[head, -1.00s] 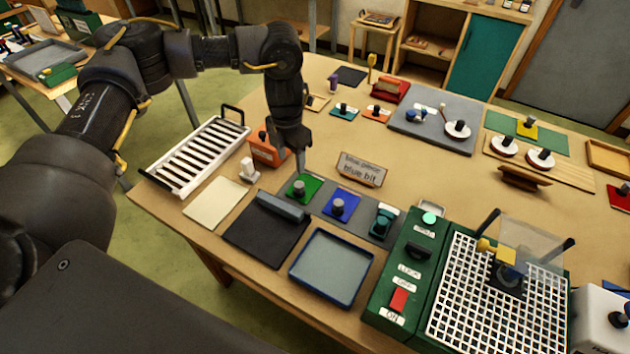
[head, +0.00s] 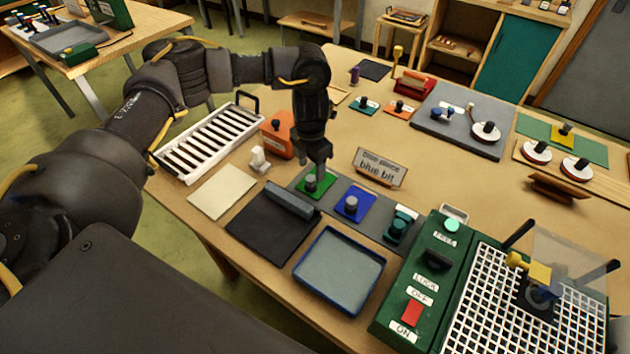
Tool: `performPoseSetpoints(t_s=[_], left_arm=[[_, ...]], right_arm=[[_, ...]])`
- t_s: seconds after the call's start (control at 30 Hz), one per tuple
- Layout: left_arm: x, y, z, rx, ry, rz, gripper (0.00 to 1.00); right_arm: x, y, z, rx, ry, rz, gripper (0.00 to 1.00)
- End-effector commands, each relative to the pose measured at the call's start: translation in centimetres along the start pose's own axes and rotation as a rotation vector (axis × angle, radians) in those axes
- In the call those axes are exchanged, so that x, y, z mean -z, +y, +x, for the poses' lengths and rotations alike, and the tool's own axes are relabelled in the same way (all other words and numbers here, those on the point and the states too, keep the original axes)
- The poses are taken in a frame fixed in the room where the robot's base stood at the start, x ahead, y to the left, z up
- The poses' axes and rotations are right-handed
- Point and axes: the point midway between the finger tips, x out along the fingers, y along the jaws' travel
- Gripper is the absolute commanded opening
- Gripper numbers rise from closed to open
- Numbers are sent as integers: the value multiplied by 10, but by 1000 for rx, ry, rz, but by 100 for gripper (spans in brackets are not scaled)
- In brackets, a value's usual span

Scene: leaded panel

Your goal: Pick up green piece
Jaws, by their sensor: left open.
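The green piece (head: 323,189) is a flat green square with a dark grey knob on top. It lies on a grey strip (head: 334,206) near the middle of the table. My left gripper (head: 318,168) points down right above the knob, with its fingertips close to it. It is open. I cannot tell whether the fingers are around the knob or still above it. My right gripper is not in view.
A blue piece (head: 361,205) with a knob lies just right of the green one. A blue-rimmed tray (head: 303,283) and a black mat (head: 262,236) lie in front. A sign (head: 379,168) stands behind. A green switch box (head: 412,300) is at right.

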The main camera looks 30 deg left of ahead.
Motion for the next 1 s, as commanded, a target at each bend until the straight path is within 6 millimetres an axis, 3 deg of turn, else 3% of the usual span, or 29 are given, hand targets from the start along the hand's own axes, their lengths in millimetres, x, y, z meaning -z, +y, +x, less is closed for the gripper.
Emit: performPoseSetpoints(t_s=[0.3,0.47,0.63,0.9,1.0], left_arm=[[3,1,12,0,3,-5,54],[3,1,33,0,5,-7,54],[2,0,56,0,2,-5,54],[2,1,61,0,0,-5,54],[2,1,60,0,0,-5,42]], right_arm=[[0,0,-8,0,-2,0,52],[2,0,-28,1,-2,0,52],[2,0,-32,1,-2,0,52],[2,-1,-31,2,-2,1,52],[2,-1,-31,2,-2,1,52]])
